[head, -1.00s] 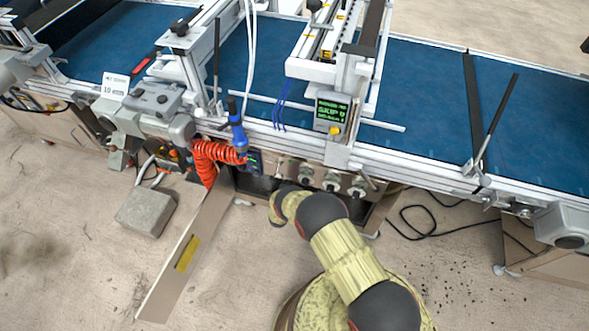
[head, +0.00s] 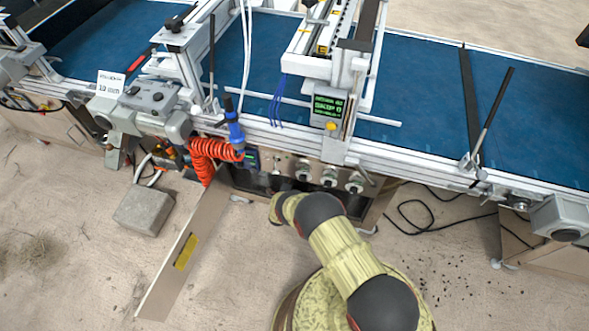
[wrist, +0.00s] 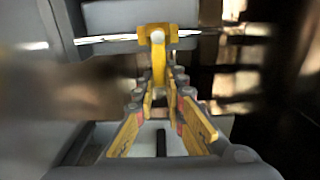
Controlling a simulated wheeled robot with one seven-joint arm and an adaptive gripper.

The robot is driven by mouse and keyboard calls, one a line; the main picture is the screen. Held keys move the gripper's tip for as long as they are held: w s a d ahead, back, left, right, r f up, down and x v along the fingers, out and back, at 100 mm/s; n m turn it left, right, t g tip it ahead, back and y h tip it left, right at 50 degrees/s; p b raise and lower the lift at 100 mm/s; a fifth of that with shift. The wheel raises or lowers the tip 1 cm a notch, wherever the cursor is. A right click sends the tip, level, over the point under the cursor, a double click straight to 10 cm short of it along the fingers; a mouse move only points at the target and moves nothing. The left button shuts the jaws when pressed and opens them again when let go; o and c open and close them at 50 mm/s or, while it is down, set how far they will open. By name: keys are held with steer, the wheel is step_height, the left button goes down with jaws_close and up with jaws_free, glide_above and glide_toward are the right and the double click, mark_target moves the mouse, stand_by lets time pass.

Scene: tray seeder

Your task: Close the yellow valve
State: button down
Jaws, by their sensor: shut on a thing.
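The yellow valve (wrist: 158,42) shows in the wrist view at the top middle. It has a yellow head with a pale round bolt, set on a thin metal pipe that runs across the picture. A short yellow lever hangs from the head toward me. My gripper (wrist: 161,84) has its yellow-padded fingers on either side of this lever, shut on it. In the head view my arm reaches to the open bay under the machine, and the valve and my fingertips cannot be made out there.
The seeder's blue belt (head: 420,95) runs along the top. Three round knobs (head: 330,177) and an orange coiled hose (head: 207,150) are close to my arm. A hinged panel (head: 165,280) and a grey block (head: 143,208) stand left. Black cable lies on the floor at right.

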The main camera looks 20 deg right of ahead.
steer(key=c, duration=1.8)
jaws_free()
steer(key=shift+c, duration=0.2)
steer(key=shift+s, duration=0.1)
steer(key=v, duration=1.2)
